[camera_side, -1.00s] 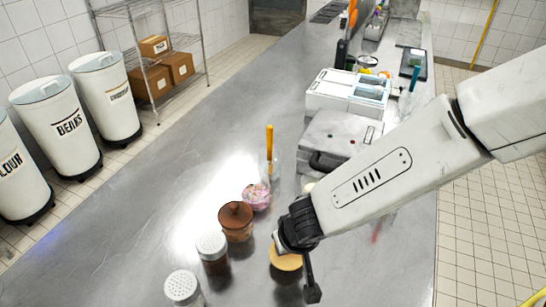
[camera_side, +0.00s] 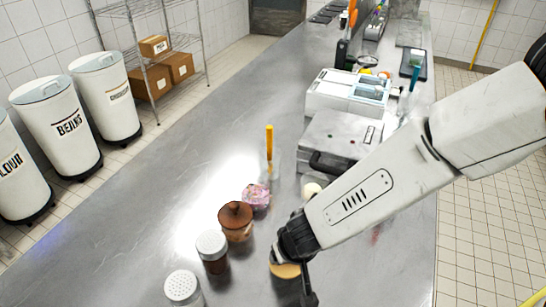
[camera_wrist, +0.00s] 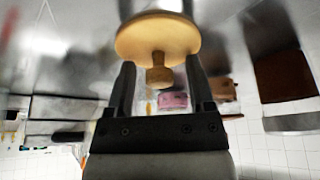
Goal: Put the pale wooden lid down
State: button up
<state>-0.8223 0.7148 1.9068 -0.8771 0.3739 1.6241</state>
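The pale wooden lid (camera_side: 284,270) is at the near part of the steel counter, under my gripper (camera_side: 293,256), which hides part of it. It looks flat and at or very near the counter top; I cannot tell exact contact. In the wrist view the lid (camera_wrist: 157,32) shows as a round disc with its knob (camera_wrist: 158,75) toward me. My gripper's two fingers (camera_wrist: 160,70) stand apart on either side of the knob, with a visible gap on each side.
A pink-filled container (camera_side: 256,197) and a grey machine (camera_side: 340,140) are behind. The counter (camera_side: 130,225) farther left is clear.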

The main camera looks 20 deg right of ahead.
jog(key=shift+r, duration=0.15)
jog(key=v, duration=1.2)
dwell(0.4)
jog(key=shift+s, duration=0.1)
dwell(0.4)
jog(key=s+d+f+g, duration=0.1)
jog(key=s+d, duration=0.2)
jog(key=d, duration=2.8)
jog(key=shift+f+g, duration=0.2)
jog(key=shift+g, duration=0.2)
